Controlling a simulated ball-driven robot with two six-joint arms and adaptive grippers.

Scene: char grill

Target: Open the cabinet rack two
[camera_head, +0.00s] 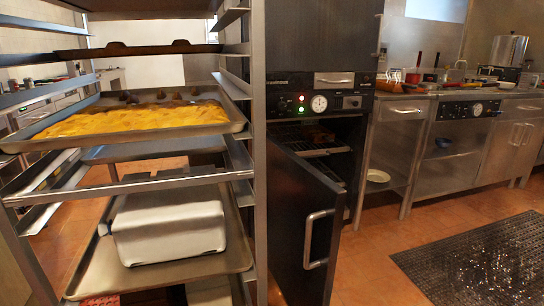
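A dark cabinet (308,230) stands in the centre, with a control panel (318,102) above its opening. Its front door (299,200) stands ajar, swung out toward me, with a metal handle (319,238) on its outer face. Wire racks (312,152) show inside the opening, with a small brownish item on one of them. The racks sit within the cabinet. Their lower part is hidden behind the door, so I cannot tell how many there are. Neither of my grippers is in view.
A tall metal trolley (258,160) fills the left side close by, holding a tray of yellow food (135,118) and a white box (170,228). A steel counter (440,150) runs along the right. A black floor mat (480,262) lies at right. Tiled floor beside the door is clear.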

